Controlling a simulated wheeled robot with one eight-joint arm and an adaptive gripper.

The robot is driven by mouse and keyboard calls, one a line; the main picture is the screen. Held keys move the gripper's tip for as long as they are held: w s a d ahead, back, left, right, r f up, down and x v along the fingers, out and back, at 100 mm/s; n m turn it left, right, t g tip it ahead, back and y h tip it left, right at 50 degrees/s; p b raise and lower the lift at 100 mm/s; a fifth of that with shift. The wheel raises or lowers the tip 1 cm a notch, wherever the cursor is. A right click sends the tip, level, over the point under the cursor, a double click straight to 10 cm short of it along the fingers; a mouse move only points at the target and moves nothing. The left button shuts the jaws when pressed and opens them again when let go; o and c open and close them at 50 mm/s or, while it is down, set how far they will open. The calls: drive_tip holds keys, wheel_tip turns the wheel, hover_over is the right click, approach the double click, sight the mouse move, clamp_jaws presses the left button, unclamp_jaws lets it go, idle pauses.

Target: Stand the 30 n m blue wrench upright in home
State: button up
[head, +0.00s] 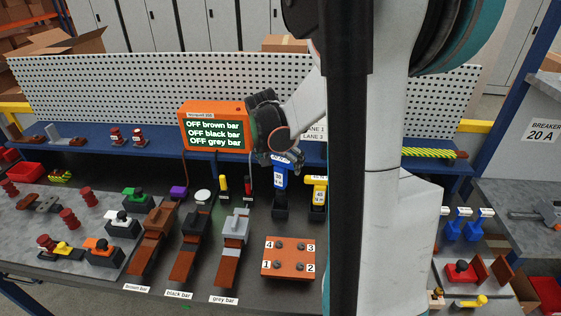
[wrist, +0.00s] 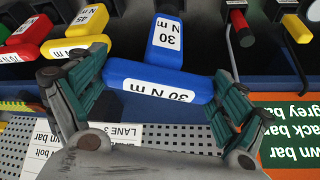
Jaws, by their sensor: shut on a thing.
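The blue 30 N m wrench (head: 280,178) is upright in the head view, its lower end at a dark holder block (head: 280,206). I cannot tell how deep it sits in the block. My gripper (head: 277,160) is at its top end. In the wrist view, the blue wrench (wrist: 165,38) shows its wide labelled head between the two green-padded fingers of my gripper (wrist: 162,75). The gripper is shut on that head. The word "home" is not readable in either view.
A yellow 45 N m wrench (head: 318,190) stands close on the right. An orange screen (head: 215,126) reads OFF for brown, black and grey bars. An orange-brown block with numbered bolts (head: 288,258) lies in front. A perforated panel (head: 150,90) stands behind.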

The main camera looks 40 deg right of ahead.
sight(280, 177)
drive_tip(key=shift+f+b, duration=2.5)
drive_tip(key=shift+f, duration=0.7)
drive_tip(key=o, duration=1.2)
drive_tip(key=shift+o, duration=0.2)
drive_tip(key=v, duration=1.2)
